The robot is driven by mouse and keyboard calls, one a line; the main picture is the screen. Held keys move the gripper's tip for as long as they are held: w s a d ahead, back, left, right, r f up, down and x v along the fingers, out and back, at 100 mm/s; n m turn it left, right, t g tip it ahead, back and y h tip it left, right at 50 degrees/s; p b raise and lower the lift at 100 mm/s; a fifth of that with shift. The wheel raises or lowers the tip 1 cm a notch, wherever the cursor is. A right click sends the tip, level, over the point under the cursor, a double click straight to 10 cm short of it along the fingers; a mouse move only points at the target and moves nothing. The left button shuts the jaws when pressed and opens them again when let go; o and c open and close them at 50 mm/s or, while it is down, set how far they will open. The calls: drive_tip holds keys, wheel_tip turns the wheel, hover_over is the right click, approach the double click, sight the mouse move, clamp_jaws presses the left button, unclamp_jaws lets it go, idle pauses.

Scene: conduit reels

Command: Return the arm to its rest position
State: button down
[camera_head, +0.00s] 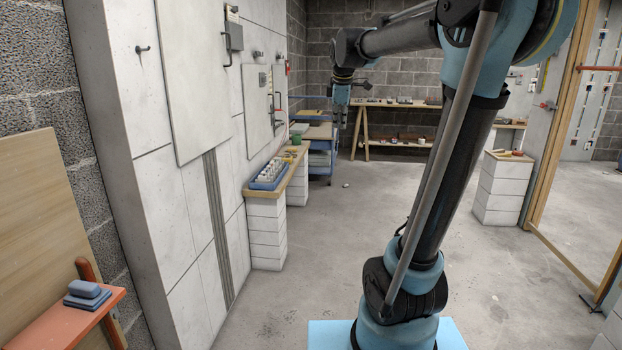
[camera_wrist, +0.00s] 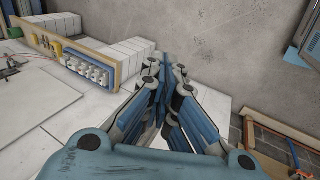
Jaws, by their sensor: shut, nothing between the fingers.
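My gripper (camera_head: 341,101) hangs from my arm in the upper middle of the head view, pointing down in the air. It looks small there, and its finger detail is hard to make out. In the wrist view my gripper (camera_wrist: 166,66) shows blue and grey fingers with their tips together. It is shut and empty. My arm reaches up from the blue base and across to the left at the top of the head view.
A white panelled wall (camera_head: 150,170) stands at left. A wooden-topped bench (camera_head: 299,160) holds a blue tray of white pieces (camera_head: 268,177), also in the wrist view (camera_wrist: 87,70). A blue cart (camera_head: 322,160) and a shelf (camera_head: 400,104) stand behind.

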drive_tip(key=s+d+f+m+g, duration=0.1)
drive_tip(key=s+d+f+m, duration=0.2)
drive_tip(key=s+f, duration=0.7)
drive_tip(key=s+d+f+m+g, duration=0.1)
drive_tip(key=s+d+f+m, duration=0.2)
drive_tip(key=s+f+m, duration=0.4)
drive_tip(key=s+d+f+m, duration=0.3)
drive_tip(key=s+f+m, duration=0.3)
drive_tip(key=s+f, duration=0.7)
drive_tip(key=s, duration=0.4)
drive_tip(key=shift+s+d+g, duration=0.15)
drive_tip(key=shift+g, duration=0.25)
